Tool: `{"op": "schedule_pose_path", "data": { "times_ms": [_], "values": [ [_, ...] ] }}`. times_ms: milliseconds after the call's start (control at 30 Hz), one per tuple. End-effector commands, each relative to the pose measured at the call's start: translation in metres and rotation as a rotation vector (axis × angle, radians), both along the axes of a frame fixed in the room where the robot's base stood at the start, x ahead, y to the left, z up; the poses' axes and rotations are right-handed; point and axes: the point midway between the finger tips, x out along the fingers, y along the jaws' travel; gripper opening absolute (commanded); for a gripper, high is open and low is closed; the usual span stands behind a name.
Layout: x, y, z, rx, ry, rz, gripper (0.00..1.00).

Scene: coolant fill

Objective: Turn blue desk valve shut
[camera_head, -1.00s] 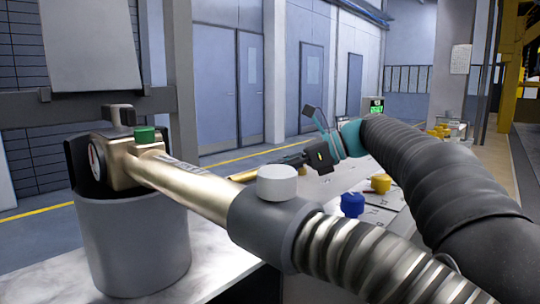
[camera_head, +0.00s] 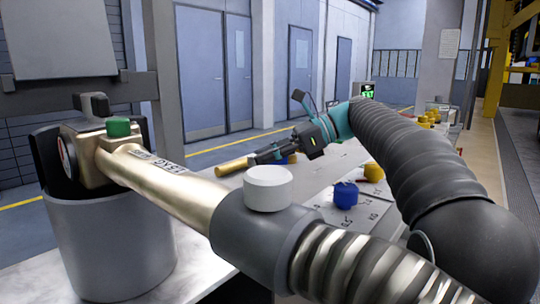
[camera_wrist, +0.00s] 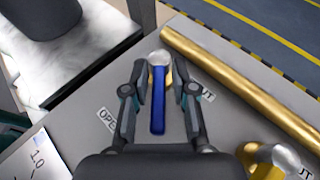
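The blue desk valve has a flat blue lever (camera_wrist: 158,105) on a silver round hub, seen in the wrist view. My gripper (camera_wrist: 159,75) is open, one finger on each side of the lever, with a gap showing on both sides.
A brass pipe (camera_wrist: 240,85) runs close to the right of the valve. In the head view, a blue knob (camera_head: 346,195) and a yellow knob (camera_head: 374,171) stand nearer. A brass nozzle (camera_head: 160,180) in a grey holder (camera_head: 115,245) fills the left.

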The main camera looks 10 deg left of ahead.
Motion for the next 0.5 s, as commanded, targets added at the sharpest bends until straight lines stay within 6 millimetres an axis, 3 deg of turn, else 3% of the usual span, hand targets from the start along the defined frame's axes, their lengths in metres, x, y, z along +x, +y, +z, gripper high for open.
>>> {"op": "schedule_pose_path", "data": {
  "times_ms": [367, 500],
  "values": [
    [0.002, -0.005, 0.001, -0.001, -0.001, -0.006, 0.39],
    [0.005, -0.017, 0.005, -0.001, -0.001, -0.007, 0.39]
  ]
}}
